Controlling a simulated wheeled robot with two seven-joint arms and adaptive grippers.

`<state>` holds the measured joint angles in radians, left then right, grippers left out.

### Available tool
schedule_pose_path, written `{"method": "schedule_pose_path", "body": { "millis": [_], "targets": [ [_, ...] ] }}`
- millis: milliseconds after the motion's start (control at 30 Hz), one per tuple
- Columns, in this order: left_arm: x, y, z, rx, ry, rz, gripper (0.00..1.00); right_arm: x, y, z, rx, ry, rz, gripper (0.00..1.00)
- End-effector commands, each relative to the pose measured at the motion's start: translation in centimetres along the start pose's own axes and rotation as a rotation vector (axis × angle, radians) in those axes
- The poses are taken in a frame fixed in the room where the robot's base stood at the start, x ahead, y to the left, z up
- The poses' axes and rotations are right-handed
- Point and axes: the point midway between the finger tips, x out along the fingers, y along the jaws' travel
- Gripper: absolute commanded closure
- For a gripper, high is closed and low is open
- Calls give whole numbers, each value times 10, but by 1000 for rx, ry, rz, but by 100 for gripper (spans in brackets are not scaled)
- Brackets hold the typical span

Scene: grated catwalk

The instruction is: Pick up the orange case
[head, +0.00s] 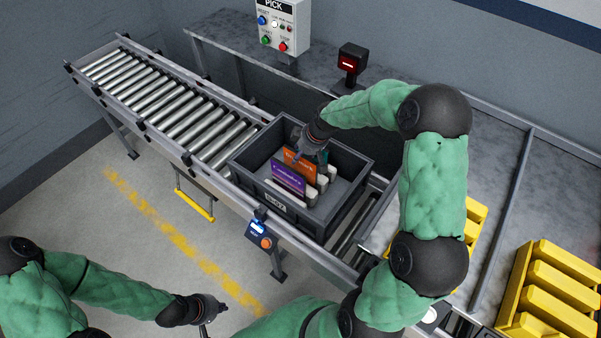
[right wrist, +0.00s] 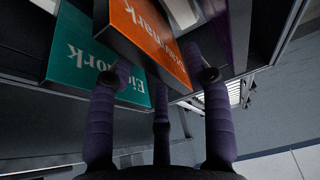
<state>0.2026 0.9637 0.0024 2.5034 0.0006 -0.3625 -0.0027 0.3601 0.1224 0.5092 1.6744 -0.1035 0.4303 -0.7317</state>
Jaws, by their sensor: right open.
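The orange case (head: 297,163) stands upright in a dark grey tote (head: 250,165), behind a purple case (head: 288,178). My right gripper (head: 311,156) reaches into the tote from above, over the orange case, and hides part of it. In the right wrist view the orange case (right wrist: 150,38) shows large, with its lettering upside down, and a teal case (right wrist: 75,58) beside it. The right gripper's purple fingers (right wrist: 158,80) are spread apart and open; contact with the case cannot be told. My left gripper (head: 206,308) hangs low at the bottom, away from the tote; its fingers are too small to judge.
The tote sits on a roller conveyor (head: 165,105) with pale blocks beside the cases. A control box (head: 283,25) and a small red-lit device (head: 350,64) stand behind. Yellow racks (head: 555,290) are at the right. The tote walls surround the right gripper closely.

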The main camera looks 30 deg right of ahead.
Motion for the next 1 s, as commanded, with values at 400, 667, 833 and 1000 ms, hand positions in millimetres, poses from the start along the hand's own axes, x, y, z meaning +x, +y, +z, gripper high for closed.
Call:
{"method": "schedule_pose_path", "body": {
  "millis": [400, 667, 833, 1000],
  "targets": [
    [10, -4, 0, 0, 0, 0, 100, 36, 0, 1, 0, -1, -1, 50],
    [11, -4, 0, 0, 0, 0, 100, 36, 0, 1, 0, -1, -1, 50],
    [13, -5, 0, 0, 0, 0, 100, 38, 0, 2, 0, -1, -1, 50],
    [15, -5, 0, 0, 0, 0, 100, 40, 0, 3, 0, -1, -1, 50]
  ]
}}
